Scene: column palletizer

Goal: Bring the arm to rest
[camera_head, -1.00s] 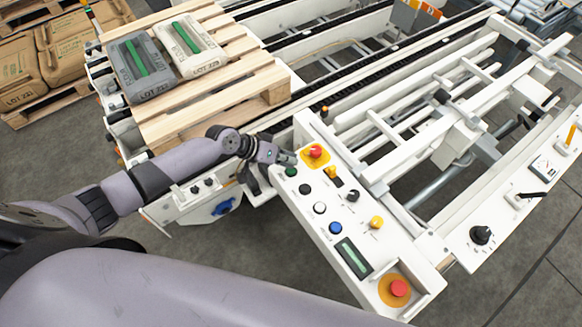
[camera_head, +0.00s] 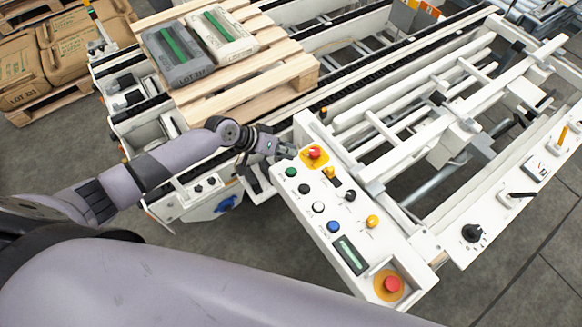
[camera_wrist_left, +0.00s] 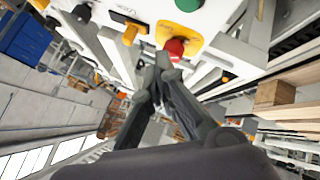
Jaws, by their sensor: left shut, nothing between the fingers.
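My left arm (camera_head: 150,170) reaches in from the left in the head view. Its gripper (camera_head: 292,152) is shut and empty, beside the upper left corner of the white control panel (camera_head: 325,230). The fingertips are close to the red button on a yellow plate (camera_head: 314,153); I cannot tell whether they touch it. In the left wrist view the shut fingers (camera_wrist_left: 163,62) point toward the red button (camera_wrist_left: 174,48), with a green button (camera_wrist_left: 188,4) beyond it. My right gripper is not in view.
A wooden pallet (camera_head: 245,85) carries a dark grey bag (camera_head: 178,56) and a pale grey bag (camera_head: 222,38) on the conveyor. Brown bags (camera_head: 75,50) lie on another pallet at the far left. The white conveyor frame (camera_head: 440,130) fills the right.

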